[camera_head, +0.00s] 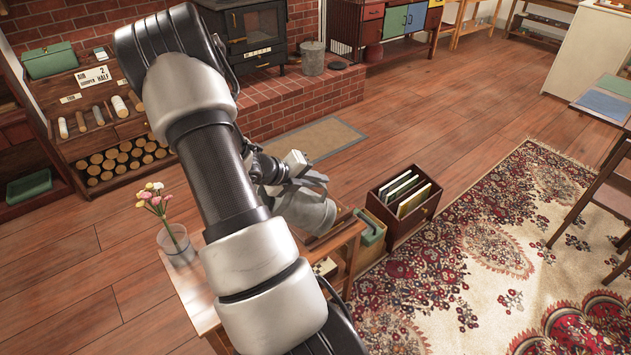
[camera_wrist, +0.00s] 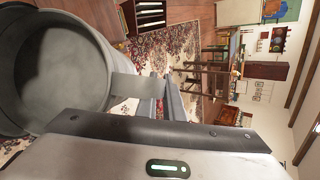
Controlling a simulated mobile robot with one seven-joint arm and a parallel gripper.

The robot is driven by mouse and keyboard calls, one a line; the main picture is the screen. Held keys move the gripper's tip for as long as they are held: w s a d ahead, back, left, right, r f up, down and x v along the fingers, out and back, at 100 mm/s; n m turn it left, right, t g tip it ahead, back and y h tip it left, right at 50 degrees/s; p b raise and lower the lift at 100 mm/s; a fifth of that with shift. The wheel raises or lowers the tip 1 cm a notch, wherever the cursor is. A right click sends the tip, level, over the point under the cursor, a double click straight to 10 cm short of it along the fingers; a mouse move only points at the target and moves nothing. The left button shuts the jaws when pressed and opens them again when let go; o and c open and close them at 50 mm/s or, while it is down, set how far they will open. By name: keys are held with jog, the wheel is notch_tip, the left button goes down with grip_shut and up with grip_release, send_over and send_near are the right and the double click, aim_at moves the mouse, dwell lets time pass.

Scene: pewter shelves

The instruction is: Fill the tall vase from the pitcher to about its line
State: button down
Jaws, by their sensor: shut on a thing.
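A grey metal pitcher (camera_head: 306,210) is held in my gripper (camera_head: 290,165) above the right part of a small wooden table. In the wrist view the pitcher (camera_wrist: 22,85) fills the upper left, its round mouth facing the camera. My gripper (camera_wrist: 168,98) is shut on its flat handle (camera_wrist: 124,86). The inside looks plain grey; I cannot tell its water level. A clear vase (camera_head: 176,248) with pink, white and yellow flowers stands upright at the table's left end, apart from the pitcher. Its line and any water level are too small to make out.
The small wooden table (camera_head: 192,296) is partly hidden behind my arm. A crate of upright boards (camera_head: 398,221) and a green box (camera_head: 370,232) stand right of it. A shelf with logs (camera_head: 112,165) and a brick hearth (camera_head: 280,105) are behind. Open floor lies left of the table.

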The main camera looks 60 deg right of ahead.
jog(key=shift+n+g+h, duration=0.3)
jog(key=shift+g+h, duration=0.4)
jog(key=shift+h, duration=0.2)
jog(key=shift+w+a+r+p, duration=0.2)
jog(key=shift+w+r+p, duration=0.1)
jog(key=shift+r+p, duration=0.3)
jog(key=shift+w+a+r+p, duration=0.25)
jog(key=shift+r+p, duration=0.3)
jog(key=shift+w+a+r+p, duration=0.2)
jog(key=shift+w+r+p, duration=0.1)
jog(key=shift+r+p, duration=0.3)
dwell(5.3)
